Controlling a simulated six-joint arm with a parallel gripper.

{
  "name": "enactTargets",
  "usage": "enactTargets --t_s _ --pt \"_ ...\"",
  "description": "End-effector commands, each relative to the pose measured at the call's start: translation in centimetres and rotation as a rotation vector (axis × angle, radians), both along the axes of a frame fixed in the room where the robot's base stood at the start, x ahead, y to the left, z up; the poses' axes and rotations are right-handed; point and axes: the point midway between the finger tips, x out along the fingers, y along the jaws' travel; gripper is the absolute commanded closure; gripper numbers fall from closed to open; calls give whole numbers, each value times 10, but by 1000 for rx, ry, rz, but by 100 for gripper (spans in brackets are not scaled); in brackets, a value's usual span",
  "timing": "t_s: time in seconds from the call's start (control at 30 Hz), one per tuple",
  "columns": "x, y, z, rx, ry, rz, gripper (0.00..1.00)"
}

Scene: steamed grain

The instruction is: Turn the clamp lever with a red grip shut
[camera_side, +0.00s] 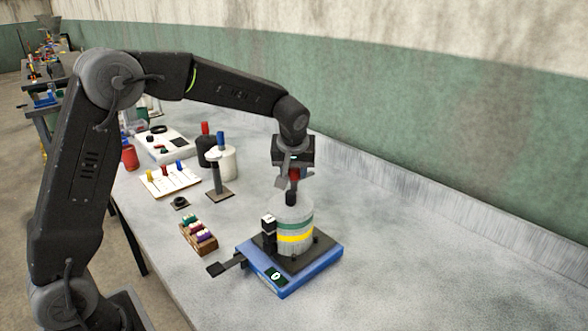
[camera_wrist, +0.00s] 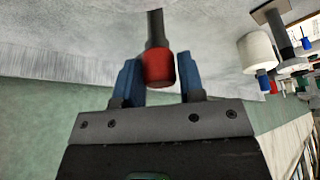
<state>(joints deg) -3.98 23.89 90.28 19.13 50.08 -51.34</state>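The red grip (camera_wrist: 159,69) sits at the end of a dark stem (camera_wrist: 155,28) between my gripper's two blue fingers in the wrist view. A gap shows on the right of the grip; the left finger is very close to it, and I cannot tell if they touch. My gripper (camera_side: 292,178) is open around the red grip (camera_side: 294,174) in the side view, above a grey canister (camera_side: 295,215) with green and yellow bands. The canister stands on a dark plate on a blue base (camera_side: 318,272). The stem's lower joint is not clear.
A black flat handle (camera_side: 226,266) sticks out left of the base. The table right of the base is clear.

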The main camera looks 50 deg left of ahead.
Motion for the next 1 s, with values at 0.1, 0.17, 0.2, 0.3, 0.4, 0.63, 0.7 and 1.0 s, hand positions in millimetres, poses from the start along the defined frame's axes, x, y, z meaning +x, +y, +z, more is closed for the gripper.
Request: enactTargets --t_s 0.1,0.17,0.2,0.3,0.4,0.63,0.7,1.0 --pt "0 0 0 0 0 0 75" --pt "0 0 0 0 0 0 81" --pt "0 0 0 0 0 0 85" --pt "0 0 0 0 0 0 93" --pt "0 0 0 0 0 -2 93" --pt "0 0 0 0 1 -54 93" --pt "-1 0 0 -1 0 -87 93" --pt "-1 1 0 -2 0 -323 93"
